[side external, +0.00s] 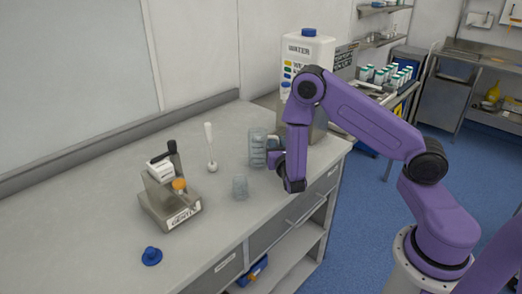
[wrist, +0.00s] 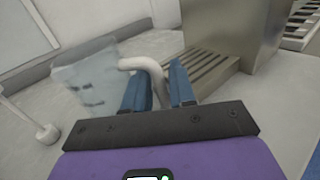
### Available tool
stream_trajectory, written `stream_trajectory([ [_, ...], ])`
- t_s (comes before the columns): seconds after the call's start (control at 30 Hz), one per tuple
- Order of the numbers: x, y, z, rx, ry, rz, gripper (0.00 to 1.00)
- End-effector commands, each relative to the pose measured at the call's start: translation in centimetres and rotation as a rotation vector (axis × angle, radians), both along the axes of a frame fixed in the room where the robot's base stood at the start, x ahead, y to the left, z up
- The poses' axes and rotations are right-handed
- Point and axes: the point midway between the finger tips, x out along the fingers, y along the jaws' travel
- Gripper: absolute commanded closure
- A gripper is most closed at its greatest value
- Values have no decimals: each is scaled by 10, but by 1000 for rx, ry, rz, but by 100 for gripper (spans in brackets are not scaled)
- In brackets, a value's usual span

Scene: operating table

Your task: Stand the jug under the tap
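The clear, ribbed jug (side external: 258,148) stands upright at the back right of the counter, beside the water dispenser; I cannot tell whether its base touches the counter. In the wrist view the see-through jug (wrist: 88,82) is at the left, with its pale curved handle (wrist: 148,66) reaching to my fingers. My gripper (side external: 272,156) comes from the right; its blue fingers (wrist: 161,84) are close together with the handle between them, and look shut on it. The white water dispenser (side external: 309,50) has a blue cap; my arm hides its tap. Its slatted drip tray (wrist: 205,68) lies just beyond my fingers.
A metal device with an orange knob (side external: 171,199) and a blue knob-like piece (side external: 152,256) are further left. The counter's front edge is near.

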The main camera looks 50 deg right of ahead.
Motion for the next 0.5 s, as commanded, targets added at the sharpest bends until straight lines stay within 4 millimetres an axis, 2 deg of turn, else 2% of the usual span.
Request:
stream_trajectory([
  [0.13,10,-8,0,-1,-1,0,75],
  [0.37,12,-8,0,-1,1,0,75],
  [0.4,11,-8,0,-1,1,0,78],
  [0.47,11,-8,0,-1,1,0,98],
  [0.5,11,-8,0,-1,1,0,100],
])
